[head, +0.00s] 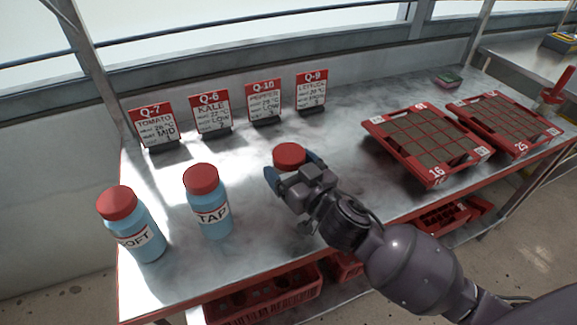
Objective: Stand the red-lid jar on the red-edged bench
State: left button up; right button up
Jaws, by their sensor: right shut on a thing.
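The red-lid jar (289,154) shows only as a red lid between the fingers of my right gripper (291,172). The gripper is shut on it. The jar's body is hidden by the gripper, so I cannot tell whether its base touches the bench or hangs above it. The red-edged bench (262,222) is a grey metal top with a thin red rim, below and around the gripper. My left gripper is not in view.
Two blue red-capped bottles, "SOFT" (139,241) and "TAP" (211,219), stand at left. Several red-topped sign cards, including a tomato card (152,125), line the back. Two red trays (386,142) (468,118) lie at right. Red crates (262,306) sit below. Bench around the gripper is clear.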

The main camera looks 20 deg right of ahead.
jog(key=shift+r, duration=0.15)
jog(key=shift+f, duration=0.2)
jog(key=o, duration=1)
jog(key=shift+o, duration=0.2)
jog(key=shift+s+r, duration=0.1)
jog(key=shift+r, duration=0.1)
jog(key=v, duration=1.2)
jog(key=shift+p, duration=0.4)
